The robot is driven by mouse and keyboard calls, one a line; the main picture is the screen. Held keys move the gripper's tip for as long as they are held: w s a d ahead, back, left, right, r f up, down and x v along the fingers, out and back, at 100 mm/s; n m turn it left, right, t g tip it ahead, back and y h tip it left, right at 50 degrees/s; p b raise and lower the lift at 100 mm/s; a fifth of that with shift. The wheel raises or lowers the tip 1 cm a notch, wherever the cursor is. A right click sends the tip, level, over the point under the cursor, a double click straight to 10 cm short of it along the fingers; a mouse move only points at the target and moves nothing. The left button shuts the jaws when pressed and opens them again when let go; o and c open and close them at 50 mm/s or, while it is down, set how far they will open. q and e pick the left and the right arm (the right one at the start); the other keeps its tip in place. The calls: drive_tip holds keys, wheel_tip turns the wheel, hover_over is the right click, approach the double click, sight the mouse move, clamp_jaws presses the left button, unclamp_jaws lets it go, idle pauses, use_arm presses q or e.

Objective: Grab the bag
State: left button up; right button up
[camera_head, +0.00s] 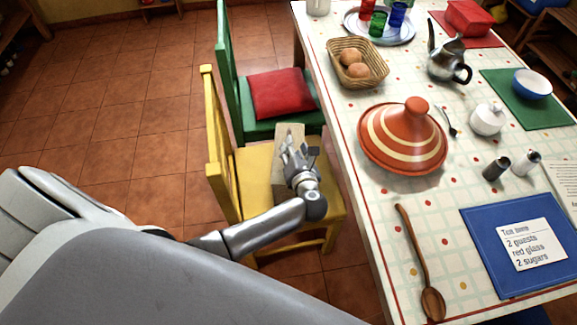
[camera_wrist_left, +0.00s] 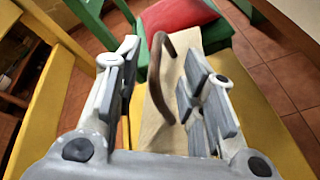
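The bag (camera_head: 289,130) is a beige paper-like bag with a brown handle, standing on the yellow chair (camera_head: 253,165). In the left wrist view the bag (camera_wrist_left: 150,130) and its curved handle (camera_wrist_left: 156,50) show between the fingers. My left gripper (camera_head: 299,152) is over the bag in the head view and hides much of it. In the left wrist view my left gripper (camera_wrist_left: 163,60) is open, one finger on each side of the handle. I cannot tell whether a finger touches the bag. My right gripper is not in view.
A green chair with a red cushion (camera_head: 281,93) stands behind the yellow chair. The table (camera_head: 375,215) is close on the right, with a tagine (camera_head: 402,138), bread basket (camera_head: 357,63), wooden spoon (camera_head: 421,262) and blue mat (camera_head: 482,240). The tiled floor on the left is clear.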

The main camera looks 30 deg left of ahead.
use_arm(q)
drive_tip(key=x, duration=0.5)
drive_tip(key=shift+w+a+f+b, duration=0.1)
drive_tip(key=shift+a+f+b, duration=0.05)
drive_tip(key=shift+a+b, duration=0.2)
drive_tip(key=shift+c, duration=0.4)
clamp_jaws()
